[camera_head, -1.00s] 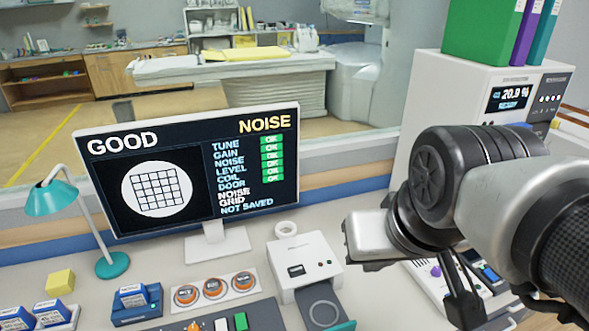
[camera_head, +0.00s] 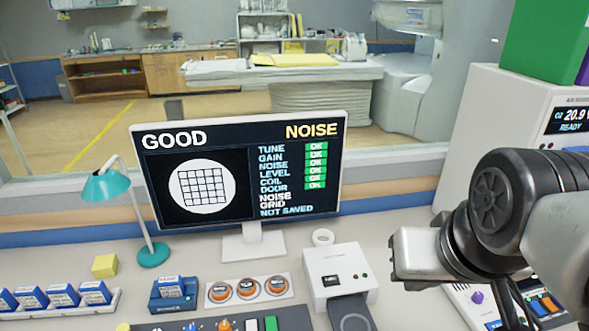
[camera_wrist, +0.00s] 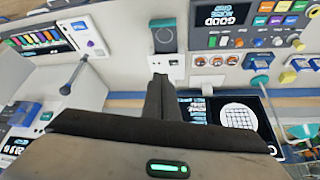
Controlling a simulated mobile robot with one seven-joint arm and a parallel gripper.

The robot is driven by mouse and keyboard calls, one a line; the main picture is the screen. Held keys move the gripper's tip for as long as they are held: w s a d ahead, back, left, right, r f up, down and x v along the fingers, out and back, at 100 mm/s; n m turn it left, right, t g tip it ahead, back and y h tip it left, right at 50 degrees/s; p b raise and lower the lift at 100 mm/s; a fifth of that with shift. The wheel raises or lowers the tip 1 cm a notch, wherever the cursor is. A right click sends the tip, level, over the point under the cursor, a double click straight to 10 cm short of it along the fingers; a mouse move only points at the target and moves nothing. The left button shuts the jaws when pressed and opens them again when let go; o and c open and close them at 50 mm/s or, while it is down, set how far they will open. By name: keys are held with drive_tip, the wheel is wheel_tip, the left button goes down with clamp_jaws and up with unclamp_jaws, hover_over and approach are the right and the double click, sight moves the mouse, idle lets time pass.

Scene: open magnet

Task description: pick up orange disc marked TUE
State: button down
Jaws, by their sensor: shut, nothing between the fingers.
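Three round orange pieces with pale rims sit in a row on a white plate (camera_head: 234,301) on the desk in the head view: a left one (camera_head: 220,290), a middle one (camera_head: 247,288) and a right one (camera_head: 276,285). Their markings are too small to read, so I cannot tell which is TUE. The row also shows in the wrist view (camera_wrist: 217,60), right of my fingers. My gripper (camera_wrist: 160,79) is shut and empty, its dark fingers together. In the head view my arm is at the right, apart from the discs.
A white box device (camera_head: 335,270) with a dark extended tray (camera_head: 352,316) stands right of the discs. A monitor (camera_head: 240,175) is behind them, a teal lamp (camera_head: 107,187) to the left. Blue cartridges (camera_head: 62,295) and a yellow cube (camera_head: 105,265) lie left. A white cabinet (camera_head: 480,125) is right.

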sight(246, 285)
drive_tip(key=c, duration=2.5)
unclamp_jaws()
